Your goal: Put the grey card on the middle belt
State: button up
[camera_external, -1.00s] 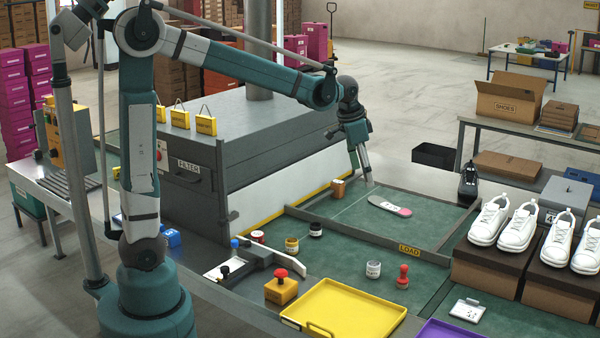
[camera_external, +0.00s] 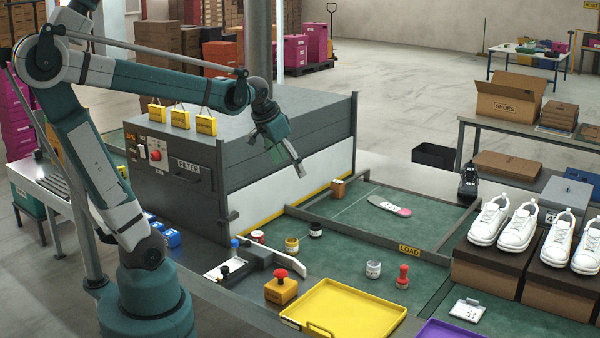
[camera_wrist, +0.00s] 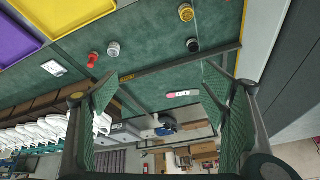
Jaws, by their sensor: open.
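A small pale grey-white card (camera_external: 468,309) with dark marks lies flat on the green surface at the front right, beside the purple tray. It also shows in the wrist view (camera_wrist: 54,68), at the left. Green belt surface (camera_external: 345,262) runs across the scene, split by dark rails; which section is the middle belt I cannot tell for sure. My gripper (camera_external: 297,165) hangs in the air by the white side panel of the grey filter machine, well away from the card. In the wrist view my gripper (camera_wrist: 162,88) has its fingers wide apart, with nothing between them.
A grey and pink insole-shaped piece (camera_external: 389,206) lies behind the LOAD rail (camera_external: 409,249). Several jars, a red stamp (camera_external: 402,277), a red-button box (camera_external: 281,288) and a yellow tray (camera_external: 345,310) stand in front. White shoes on boxes line the right. The filter machine (camera_external: 240,150) rises behind.

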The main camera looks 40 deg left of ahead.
jog(key=s+a+f+n+t+y, duration=0.1)
jog(key=s+a+f+n, duration=0.3)
jog(key=s+a, duration=0.7)
jog(key=shift+s+f+t, duration=0.5)
jog(key=shift+s+f, duration=0.4)
jog(key=shift+s, duration=0.1)
